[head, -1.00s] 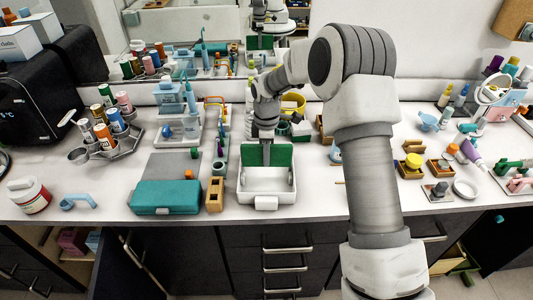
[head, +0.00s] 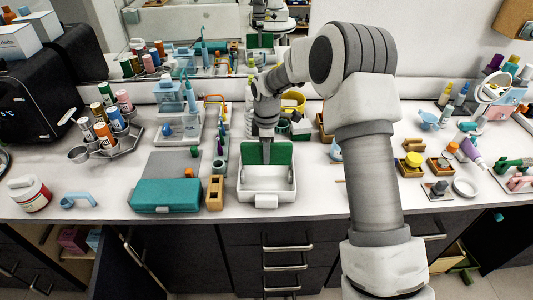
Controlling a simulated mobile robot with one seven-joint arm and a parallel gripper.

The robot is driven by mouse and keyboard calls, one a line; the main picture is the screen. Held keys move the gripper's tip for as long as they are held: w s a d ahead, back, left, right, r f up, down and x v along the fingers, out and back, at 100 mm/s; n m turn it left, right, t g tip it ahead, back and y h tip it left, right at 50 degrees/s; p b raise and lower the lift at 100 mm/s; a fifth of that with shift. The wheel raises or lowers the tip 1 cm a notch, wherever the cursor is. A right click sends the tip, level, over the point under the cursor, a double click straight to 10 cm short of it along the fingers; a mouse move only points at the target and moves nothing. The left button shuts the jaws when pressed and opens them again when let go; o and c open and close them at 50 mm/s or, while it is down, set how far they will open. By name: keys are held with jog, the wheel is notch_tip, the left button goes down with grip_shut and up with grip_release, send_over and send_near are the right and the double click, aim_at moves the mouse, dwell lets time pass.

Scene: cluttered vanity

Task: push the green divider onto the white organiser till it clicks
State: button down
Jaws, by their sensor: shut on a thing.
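The white organiser (head: 266,184) is an open box near the front edge of the counter, in the middle of the head view. The green divider (head: 281,153) stands upright at the back of the organiser, seen on both sides of my fingers. My gripper (head: 266,157) points down from above and is shut on the divider at its middle. The fingers cover part of the divider. Whether the divider's lower edge is seated in the organiser cannot be told at this size.
A teal case (head: 165,195) and a small wooden block (head: 215,192) stand left of the organiser. A yellow ring-shaped item (head: 293,101) and other small things are behind it. Wooden trays (head: 440,166) and a white dish (head: 465,188) lie to the right. The counter directly right of the organiser is mostly clear.

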jog(key=shift+f+b, duration=1.45)
jog(key=shift+f, duration=1)
dwell(0.6)
jog(key=c, duration=1.1)
grip_release()
jog(key=shift+o, duration=0.4)
jog(key=o, duration=0.5)
jog(key=shift+r, duration=0.15)
notch_tip(320, 180, up, 17)
jog(key=shift+f+p, duration=0.15)
jog(key=shift+p, duration=0.35)
jog(key=shift+r, duration=0.3)
